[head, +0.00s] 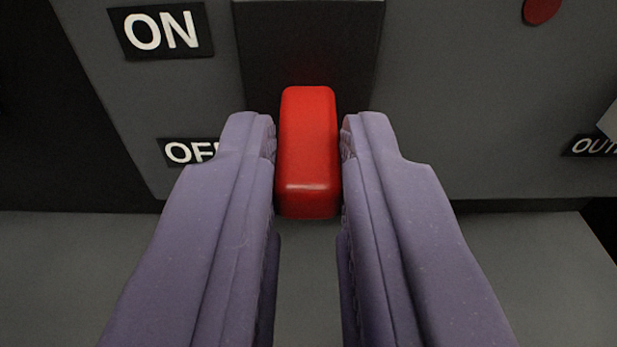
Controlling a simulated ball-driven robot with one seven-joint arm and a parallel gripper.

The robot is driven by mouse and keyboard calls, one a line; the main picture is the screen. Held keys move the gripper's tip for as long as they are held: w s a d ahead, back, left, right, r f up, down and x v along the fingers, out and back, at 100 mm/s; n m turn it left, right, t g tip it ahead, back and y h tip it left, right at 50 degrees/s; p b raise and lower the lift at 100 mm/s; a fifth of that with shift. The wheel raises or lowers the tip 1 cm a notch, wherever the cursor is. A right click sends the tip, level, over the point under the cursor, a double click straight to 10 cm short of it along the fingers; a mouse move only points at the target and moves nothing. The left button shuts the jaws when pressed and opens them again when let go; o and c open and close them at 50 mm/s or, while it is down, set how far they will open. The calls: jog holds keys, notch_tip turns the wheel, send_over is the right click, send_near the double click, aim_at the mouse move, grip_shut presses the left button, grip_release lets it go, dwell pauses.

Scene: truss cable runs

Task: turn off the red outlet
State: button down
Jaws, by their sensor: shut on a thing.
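A red switch handle (308,150) stands out from a dark slot plate (308,45) on a grey panel, in the middle of the head view. Its height is level with the OFF label (189,151), below the ON label (161,31). My gripper (308,150) has its two purple fingers on the left and right sides of the red handle and is shut on it. The right part of the OFF label is hidden by the left finger.
The grey panel (450,90) carries a red round mark (541,10) at upper right. A partly cut-off label reading "OUT" (594,146) is at the right edge. A plain grey surface lies below the panel.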

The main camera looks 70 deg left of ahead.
jog(key=c, duration=1)
grip_release()
jog(key=shift+c, duration=0.2)
jog(key=f+p+v, duration=0.1)
jog(key=p+v, duration=0.1)
jog(key=v, duration=0.5)
jog(key=shift+s+d+r, duration=0.2)
jog(key=shift+d+r, duration=0.2)
jog(key=shift+r, duration=0.1)
